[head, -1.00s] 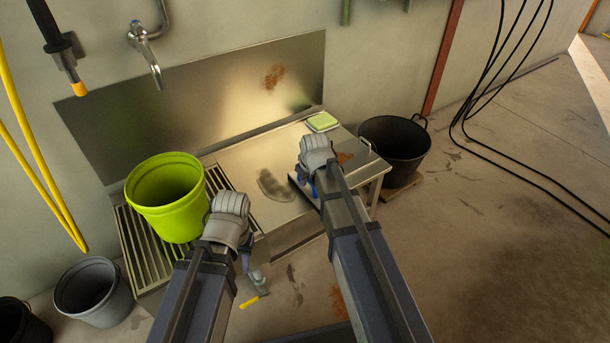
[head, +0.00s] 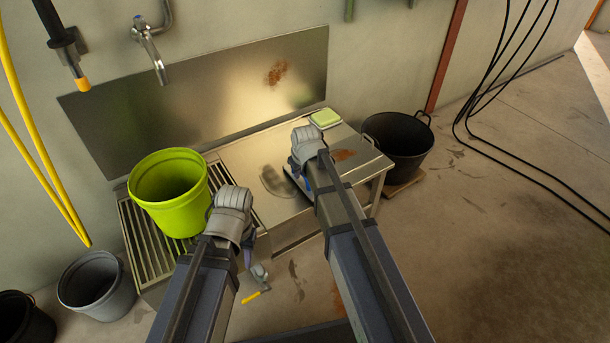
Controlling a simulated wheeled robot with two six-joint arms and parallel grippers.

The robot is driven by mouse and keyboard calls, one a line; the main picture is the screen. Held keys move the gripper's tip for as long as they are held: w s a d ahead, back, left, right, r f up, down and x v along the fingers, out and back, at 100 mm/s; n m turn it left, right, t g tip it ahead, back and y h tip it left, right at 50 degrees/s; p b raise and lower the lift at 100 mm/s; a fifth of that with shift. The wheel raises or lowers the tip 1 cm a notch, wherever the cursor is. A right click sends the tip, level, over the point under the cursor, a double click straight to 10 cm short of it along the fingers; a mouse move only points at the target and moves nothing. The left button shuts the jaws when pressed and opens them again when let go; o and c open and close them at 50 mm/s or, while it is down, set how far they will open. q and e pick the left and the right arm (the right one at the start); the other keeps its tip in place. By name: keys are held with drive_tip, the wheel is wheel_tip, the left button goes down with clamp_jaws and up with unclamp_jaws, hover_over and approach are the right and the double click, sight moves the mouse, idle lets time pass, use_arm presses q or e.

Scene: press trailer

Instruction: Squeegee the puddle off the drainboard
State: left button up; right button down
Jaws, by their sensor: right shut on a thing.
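The drainboard (head: 245,160) is a metal worktop by the wall. The puddle (head: 276,182) is a dark patch near its middle. My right gripper (head: 307,182) is just right of the puddle, mostly hidden behind its own wrist. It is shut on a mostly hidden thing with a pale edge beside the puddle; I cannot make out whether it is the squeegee. My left gripper (head: 248,246) is low in front of the drainboard, left of the puddle. Its fingers are largely hidden behind the wrist, so its opening does not show.
A lime bucket (head: 170,205) stands on the slatted rack (head: 148,250) at left. A green sponge-like block (head: 325,118) lies at the back right. A black tub (head: 400,150) stands right of the worktop. A yellow-handled tool (head: 257,294) lies on the floor. A grey bucket (head: 97,290) stands at lower left.

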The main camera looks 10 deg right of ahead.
drive_tip(key=shift+w+a, duration=0.2)
drive_tip(key=shift+w, duration=0.3)
drive_tip(key=shift+w+a, duration=0.3)
drive_tip(key=shift+w, duration=0.6)
drive_tip(key=shift+w+a, duration=0.3)
drive_tip(key=shift+w, duration=0.55)
drive_tip(key=shift+w+a, duration=0.35)
drive_tip(key=shift+w, duration=0.55)
drive_tip(key=shift+w+a, duration=0.3)
drive_tip(key=shift+w, duration=0.55)
drive_tip(key=shift+w, duration=0.1)
drive_tip(key=shift+w+a+f, duration=0.1)
drive_tip(key=shift+w+a, duration=0.25)
drive_tip(key=shift+w, duration=0.5)
drive_tip(key=shift+w+a, duration=0.3)
drive_tip(key=shift+w, duration=0.5)
drive_tip(key=shift+w, duration=0.1)
drive_tip(key=shift+w+a, duration=0.35)
drive_tip(key=shift+w, duration=0.5)
drive_tip(key=shift+w+a, duration=0.3)
drive_tip(key=shift+w, duration=0.5)
